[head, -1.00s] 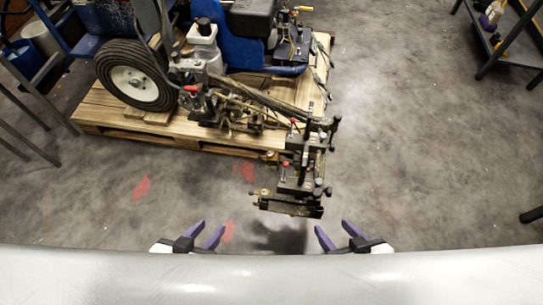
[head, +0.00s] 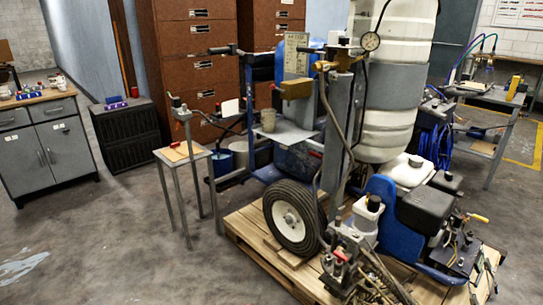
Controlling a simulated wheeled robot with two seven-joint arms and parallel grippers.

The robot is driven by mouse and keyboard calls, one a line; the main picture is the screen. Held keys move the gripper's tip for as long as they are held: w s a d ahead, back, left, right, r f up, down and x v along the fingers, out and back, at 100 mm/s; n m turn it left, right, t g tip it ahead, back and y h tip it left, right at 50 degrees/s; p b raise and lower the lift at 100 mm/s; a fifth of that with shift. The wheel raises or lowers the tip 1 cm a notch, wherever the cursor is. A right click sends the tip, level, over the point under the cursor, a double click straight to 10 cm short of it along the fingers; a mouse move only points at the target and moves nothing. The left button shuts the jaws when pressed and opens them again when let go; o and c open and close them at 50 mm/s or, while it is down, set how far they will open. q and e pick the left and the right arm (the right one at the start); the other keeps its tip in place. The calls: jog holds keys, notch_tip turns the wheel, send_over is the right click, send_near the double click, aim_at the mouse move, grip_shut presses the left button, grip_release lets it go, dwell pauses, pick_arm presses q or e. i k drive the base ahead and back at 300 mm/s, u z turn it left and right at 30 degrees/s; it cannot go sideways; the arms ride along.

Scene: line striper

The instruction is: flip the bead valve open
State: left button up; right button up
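The line striper, with a blue frame (head: 378,210), stands on a wooden pallet at the right of the head view. A white tank (head: 398,100) with a grey band stands upright on it. A round pressure gauge (head: 370,41) is beside the tank's top, near a brass-coloured fitting (head: 334,57). A small red handle (head: 341,255) shows low on the front of the machine. I cannot tell which part is the bead valve, or whether it is open. Neither of my grippers is in view.
The pallet (head: 250,238) edges into the open floor. A small metal stand (head: 185,155) is left of the machine. A grey cabinet (head: 45,150), a black case (head: 126,135) and brown drawers (head: 190,60) line the back. The floor (head: 110,240) at front left is clear.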

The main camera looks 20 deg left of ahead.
aim_at(311, 154)
jog(key=u, duration=1.1)
jog(key=i, duration=0.9)
jog(key=u, duration=0.4)
jog(key=i, duration=2.25)
jog(key=z, duration=2.7)
